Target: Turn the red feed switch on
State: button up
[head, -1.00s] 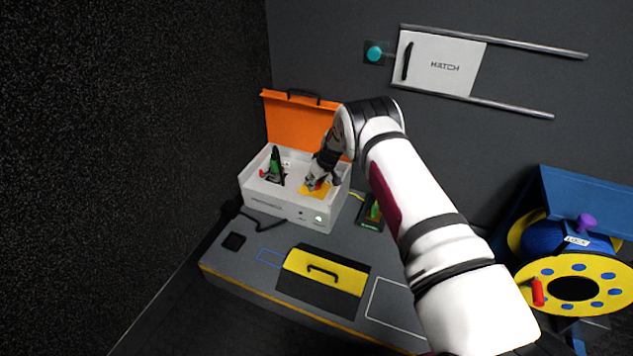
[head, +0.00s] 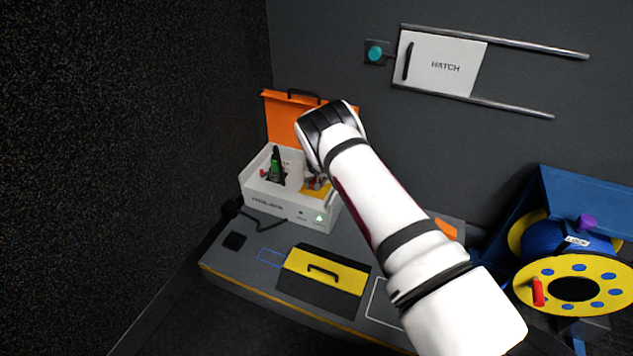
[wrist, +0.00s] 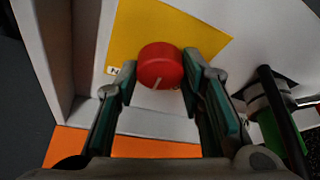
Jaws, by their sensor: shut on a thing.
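The red feed switch (wrist: 160,62) is a round red knob on a yellow plate (wrist: 143,25). A pale pointer mark shows on its side facing my gripper. My gripper (wrist: 161,74) has one finger on each side of the knob and is shut on it. A small label (wrist: 113,71) beside the knob is mostly covered by the left finger. In the head view, my gripper (head: 316,182) is down in the white case (head: 262,203), largely hidden behind my arm, and the knob cannot be made out clearly.
The orange lid (head: 283,122) stands open behind the case. A green-and-black part (head: 276,165) rises in the case left of my gripper. A yellow panel with handle (head: 325,272) lies in front.

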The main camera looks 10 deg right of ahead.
jog(key=m, duration=0.2)
jog(key=m+h, duration=0.1)
jog(key=m, duration=0.1)
jog(key=shift+a+m+g+h, duration=0.15)
jog(key=shift+m+g+h, duration=0.15)
jog(key=shift+w+m+g+h, duration=0.1)
jog(key=shift+m+g+h, duration=0.2)
jog(key=shift+m, duration=0.8)
jog(key=shift+m+g+h, duration=0.2)
jog(key=shift+m+g, duration=0.2)
jog(key=shift+m, duration=0.7)
jog(key=o, duration=1.1)
jog(key=shift+o, duration=0.2)
jog(key=shift+a+r, duration=0.1)
jog(key=shift+r, duration=0.05)
jog(key=v, duration=1.1)
jog(key=shift+a+r, duration=0.2)
jog(key=shift+r, duration=0.1)
